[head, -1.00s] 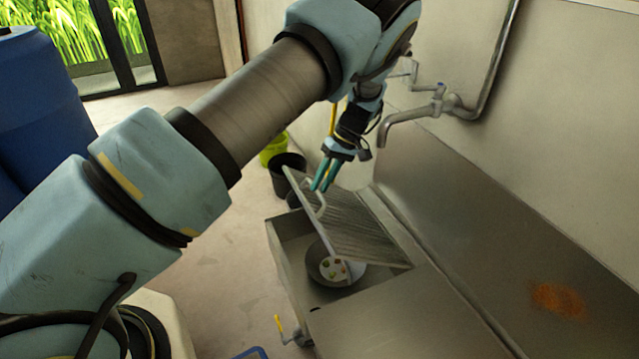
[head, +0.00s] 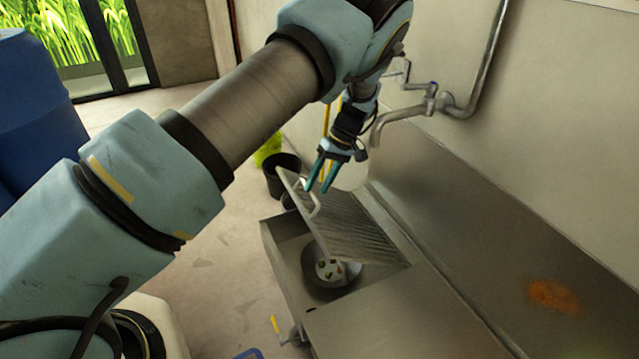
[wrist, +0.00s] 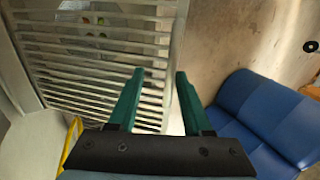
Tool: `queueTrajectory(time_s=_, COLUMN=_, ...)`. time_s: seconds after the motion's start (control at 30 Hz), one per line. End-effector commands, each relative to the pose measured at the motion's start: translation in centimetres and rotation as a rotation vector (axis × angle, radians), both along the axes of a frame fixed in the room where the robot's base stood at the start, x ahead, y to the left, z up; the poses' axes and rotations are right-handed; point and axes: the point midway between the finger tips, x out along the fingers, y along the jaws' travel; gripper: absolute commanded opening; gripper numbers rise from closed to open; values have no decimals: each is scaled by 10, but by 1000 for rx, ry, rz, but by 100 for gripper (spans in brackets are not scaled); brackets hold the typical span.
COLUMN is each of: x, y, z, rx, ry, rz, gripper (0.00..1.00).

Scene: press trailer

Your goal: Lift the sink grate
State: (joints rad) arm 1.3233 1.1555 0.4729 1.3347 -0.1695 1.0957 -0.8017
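The sink grate (head: 360,228) is a ribbed metal rack, tilted with its left edge raised above the sink basin (head: 283,255). A pale curved handle (head: 316,208) shows at its left edge. My gripper (head: 316,191) points down at the raised edge by the handle. In the wrist view its two green fingers (wrist: 160,72) are apart, with the grate's slats (wrist: 90,45) and side rail behind and between them. I see no clear grip on the grate. Whether the fingers touch it cannot be told.
A round dark pan (head: 318,285) with small colored pieces sits in the basin under the grate. A tap (head: 400,115) reaches out from the wall behind. A black bucket (head: 280,175) stands beyond the sink. The steel counter (head: 400,315) at the right is bare there.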

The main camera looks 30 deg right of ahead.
Motion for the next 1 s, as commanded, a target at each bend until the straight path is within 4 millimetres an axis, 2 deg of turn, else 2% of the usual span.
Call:
queueTrajectory(time_s=0.17, x=0, y=-1, z=18, rx=-4, ry=-1, rz=0, gripper=45)
queueTrajectory(time_s=0.4, x=0, y=-1, z=64, rx=-5, ry=0, rz=0, gripper=45)
queueTrajectory(time_s=0.6, x=0, y=-1, z=91, rx=-2, ry=0, rz=0, gripper=45)
queueTrajectory(time_s=0.73, x=0, y=-1, z=98, rx=-2, ry=0, rz=0, gripper=45)
queueTrajectory(time_s=1.0, x=0, y=0, z=99, rx=0, ry=0, rz=0, gripper=45)
